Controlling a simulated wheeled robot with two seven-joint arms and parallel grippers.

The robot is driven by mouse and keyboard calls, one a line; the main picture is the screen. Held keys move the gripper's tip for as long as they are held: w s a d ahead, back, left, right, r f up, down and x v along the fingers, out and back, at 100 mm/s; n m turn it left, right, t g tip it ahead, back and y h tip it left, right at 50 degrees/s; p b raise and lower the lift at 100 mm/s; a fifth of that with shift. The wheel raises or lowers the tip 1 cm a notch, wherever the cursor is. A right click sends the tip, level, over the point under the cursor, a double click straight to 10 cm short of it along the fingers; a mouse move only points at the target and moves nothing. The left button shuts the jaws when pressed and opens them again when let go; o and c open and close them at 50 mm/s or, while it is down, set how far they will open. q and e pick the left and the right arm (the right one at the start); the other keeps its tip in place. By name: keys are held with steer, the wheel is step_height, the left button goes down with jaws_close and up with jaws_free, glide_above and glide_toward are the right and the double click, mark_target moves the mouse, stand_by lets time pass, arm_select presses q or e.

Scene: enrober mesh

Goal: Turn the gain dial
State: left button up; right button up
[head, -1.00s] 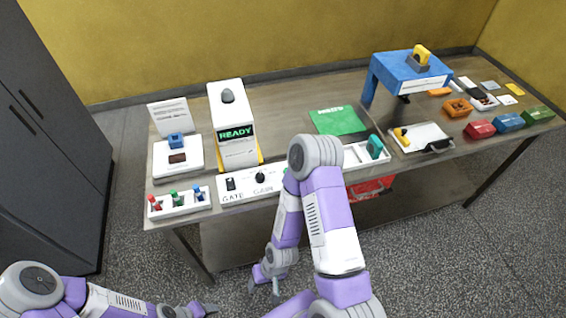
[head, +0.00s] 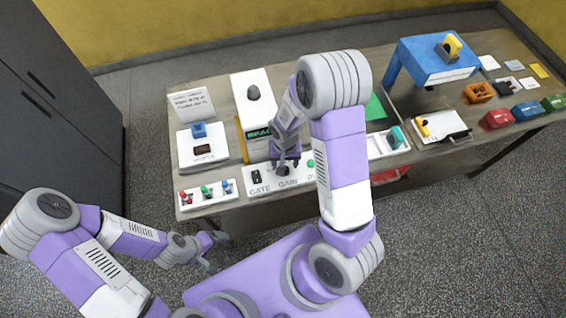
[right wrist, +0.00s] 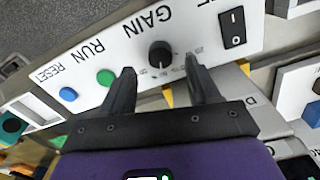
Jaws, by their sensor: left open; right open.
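The gain dial (right wrist: 160,54) is a round black knob on a white control panel (right wrist: 130,62), with the word GAIN beside it. My right gripper (right wrist: 157,72) is open, its two dark fingers spread with the dial between and just beyond their tips; I cannot tell whether they touch it. In the head view my right gripper (head: 284,166) is over the panel (head: 259,186), largely hiding the dial. My left gripper (head: 212,250) is open and empty, low in front of the table at the left.
On the panel are a black gate switch (right wrist: 233,26), a green button (right wrist: 105,77) and a blue button (right wrist: 68,94). A white machine (head: 252,100) stands behind. A tray with coloured pegs (head: 208,195) lies left. My right arm hides part of the table.

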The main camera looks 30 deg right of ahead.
step_height(320, 180, down, 4)
steer(key=shift+f, duration=0.1)
steer(key=shift+s, duration=0.1)
steer(key=shift+c, duration=0.4)
steer(key=c, duration=1)
